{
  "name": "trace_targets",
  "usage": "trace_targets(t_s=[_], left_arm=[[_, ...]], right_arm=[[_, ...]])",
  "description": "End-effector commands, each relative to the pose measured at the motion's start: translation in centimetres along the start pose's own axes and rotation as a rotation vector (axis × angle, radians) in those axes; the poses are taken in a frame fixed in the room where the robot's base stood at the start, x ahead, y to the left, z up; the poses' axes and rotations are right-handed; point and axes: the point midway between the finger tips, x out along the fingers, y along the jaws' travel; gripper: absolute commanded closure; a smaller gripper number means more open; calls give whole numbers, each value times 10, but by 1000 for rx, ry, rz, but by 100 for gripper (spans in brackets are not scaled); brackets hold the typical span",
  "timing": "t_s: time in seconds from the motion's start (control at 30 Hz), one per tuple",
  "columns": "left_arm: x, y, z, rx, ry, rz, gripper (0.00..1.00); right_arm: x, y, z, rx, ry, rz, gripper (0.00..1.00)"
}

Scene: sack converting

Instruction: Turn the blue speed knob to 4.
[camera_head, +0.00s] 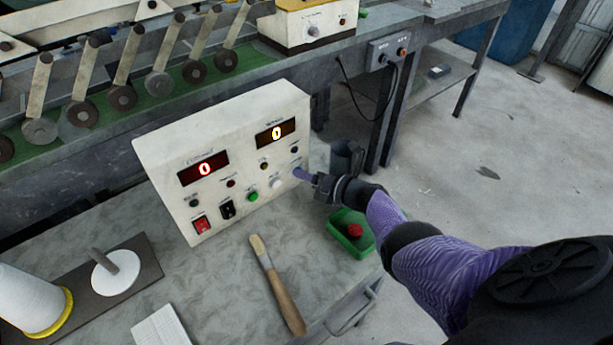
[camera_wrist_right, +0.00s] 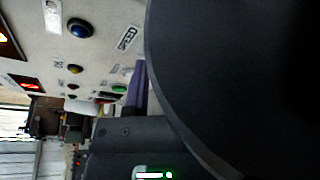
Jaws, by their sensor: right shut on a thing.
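A separate blue round control (camera_wrist_right: 79,28) shows in the wrist view, apart from the purple finger (camera_wrist_right: 140,85). My left gripper is out of view.
A white knob (camera_head: 277,183) and a green button (camera_head: 252,196) sit left of the fingers. A green tray (camera_head: 345,244) with a red item lies below my wrist. A wooden-handled tool (camera_head: 283,295) and a white spool (camera_head: 28,300) are on the bench.

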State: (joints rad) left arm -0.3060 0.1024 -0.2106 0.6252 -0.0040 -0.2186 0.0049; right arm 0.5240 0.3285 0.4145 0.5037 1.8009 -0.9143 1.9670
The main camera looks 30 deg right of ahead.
Motion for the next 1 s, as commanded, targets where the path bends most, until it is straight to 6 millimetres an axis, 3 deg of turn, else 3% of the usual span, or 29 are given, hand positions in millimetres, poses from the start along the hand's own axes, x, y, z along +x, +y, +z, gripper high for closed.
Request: trace_targets(t_s=[0.4, 0.43, 0.57, 0.87, 1.0], left_arm=[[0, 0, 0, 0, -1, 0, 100], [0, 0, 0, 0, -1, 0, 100], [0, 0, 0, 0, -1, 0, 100], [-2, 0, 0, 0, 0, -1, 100], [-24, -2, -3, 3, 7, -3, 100]], right_arm=[[0, 0, -1, 4, 2, 1, 100], [0, 0, -1, 4, 2, 1, 63], [0, 0, -1, 4, 2, 1, 35], [-2, 0, 0, 4, 0, 1, 34], [-30, 5, 4, 5, 0, -2, 34]])
